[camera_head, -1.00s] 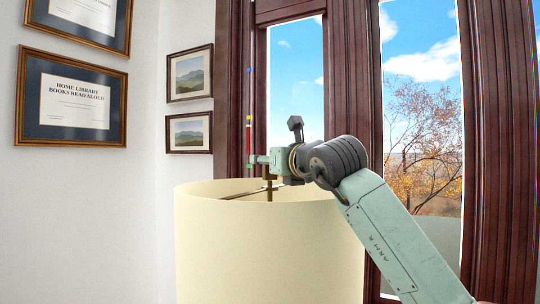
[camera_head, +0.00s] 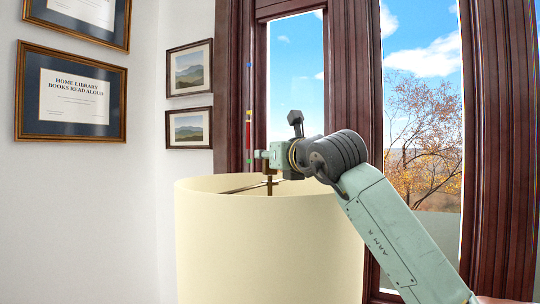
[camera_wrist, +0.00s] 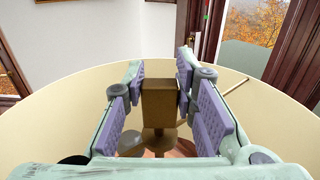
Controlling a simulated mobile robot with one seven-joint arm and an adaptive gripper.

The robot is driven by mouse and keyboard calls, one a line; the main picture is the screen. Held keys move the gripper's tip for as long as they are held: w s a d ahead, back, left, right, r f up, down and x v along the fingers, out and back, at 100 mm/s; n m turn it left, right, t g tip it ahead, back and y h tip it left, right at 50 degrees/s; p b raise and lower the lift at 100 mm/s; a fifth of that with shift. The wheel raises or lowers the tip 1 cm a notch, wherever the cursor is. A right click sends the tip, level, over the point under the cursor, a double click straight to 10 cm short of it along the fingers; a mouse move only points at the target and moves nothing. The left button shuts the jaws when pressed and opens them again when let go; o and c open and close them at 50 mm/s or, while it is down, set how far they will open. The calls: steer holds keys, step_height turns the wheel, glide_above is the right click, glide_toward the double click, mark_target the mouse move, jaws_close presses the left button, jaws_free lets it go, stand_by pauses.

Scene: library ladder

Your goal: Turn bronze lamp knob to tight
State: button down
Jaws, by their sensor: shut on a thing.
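The bronze lamp knob (camera_wrist: 159,103) is a brown block on a thin stem. It stands upright at the middle of the cream lampshade (camera_head: 270,250), near the level of its top rim. In the wrist view my gripper (camera_wrist: 160,88) has one purple-padded finger on each side of the knob and is shut on it. In the head view my gripper (camera_head: 262,155) is over the shade's open top, with the stem (camera_head: 269,184) below it. The lower stem is hidden by the shade in the head view.
A thin rod (camera_head: 245,188) crosses the shade's top. Tall windows with dark wood frames (camera_head: 373,100) stand behind the arm. Framed pictures (camera_head: 189,127) hang on the white wall at left. The shade's rim surrounds my gripper in the wrist view.

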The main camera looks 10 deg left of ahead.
steer(key=shift+f, duration=0.1)
steer(key=b, duration=0.2)
steer(key=m+h+b, duration=0.1)
steer(key=shift+s+f+t+h+b, duration=0.1)
steer(key=shift+f+t+h+b, duration=0.1)
steer(key=shift+t+h+b, duration=0.15)
steer(key=m+t+h+b, duration=0.1)
steer(key=m+h+b, duration=0.1)
steer(key=h+b, duration=0.1)
steer(key=shift+t+b, duration=0.25)
steer(key=shift+b, duration=0.25)
steer(key=m+h, duration=0.1)
steer(key=h+b, duration=0.1)
steer(key=m+h, duration=0.1)
steer(key=shift+a+r+m+t+h, duration=0.1)
steer(key=shift+r+m+t+h, duration=0.2)
steer(key=shift+t, duration=0.1)
steer(key=shift+m+h, duration=0.8)
steer(key=shift+h, duration=0.65)
steer(key=c, duration=1.3)
jaws_free()
